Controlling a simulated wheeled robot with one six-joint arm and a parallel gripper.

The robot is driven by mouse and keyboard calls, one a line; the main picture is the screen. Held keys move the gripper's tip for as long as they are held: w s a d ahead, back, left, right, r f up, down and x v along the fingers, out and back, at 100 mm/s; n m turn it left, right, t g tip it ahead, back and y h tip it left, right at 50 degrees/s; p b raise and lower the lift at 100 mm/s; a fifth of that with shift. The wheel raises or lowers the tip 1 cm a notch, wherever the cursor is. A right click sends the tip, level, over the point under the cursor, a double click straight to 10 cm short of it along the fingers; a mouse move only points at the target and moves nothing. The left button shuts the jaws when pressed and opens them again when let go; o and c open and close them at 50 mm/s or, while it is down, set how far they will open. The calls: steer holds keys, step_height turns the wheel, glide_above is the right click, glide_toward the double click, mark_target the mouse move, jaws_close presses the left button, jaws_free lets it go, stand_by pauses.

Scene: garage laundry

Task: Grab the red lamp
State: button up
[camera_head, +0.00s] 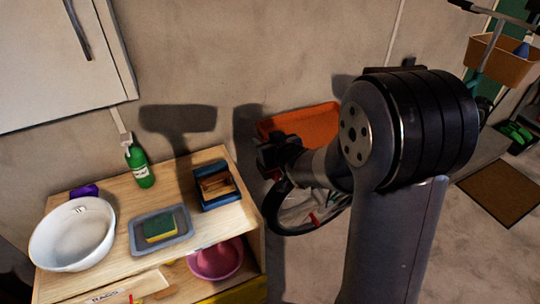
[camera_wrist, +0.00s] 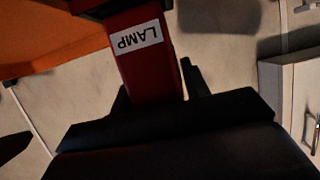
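The red lamp (camera_wrist: 150,62) shows in the wrist view as a red upright piece with a white label reading "LAMP", upside down in the picture. A dark part crosses its upper end there. My gripper (camera_wrist: 155,95) has a black finger close against each side of the red piece, with no clear gap, so it looks shut on it. In the head view my gripper (camera_head: 272,152) is in front of the wall, right of the wooden table; my arm hides most of the lamp.
An orange bin (camera_head: 305,124) is right behind my gripper. The wooden table (camera_head: 185,182) carries a white bowl (camera_head: 72,235), a green bottle (camera_head: 139,167), a grey tray (camera_head: 140,243) with a sponge and a blue box (camera_head: 222,200). A white cabinet (camera_head: 55,60) hangs upper left.

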steer(key=c, duration=0.7)
steer(key=shift+o, duration=0.2)
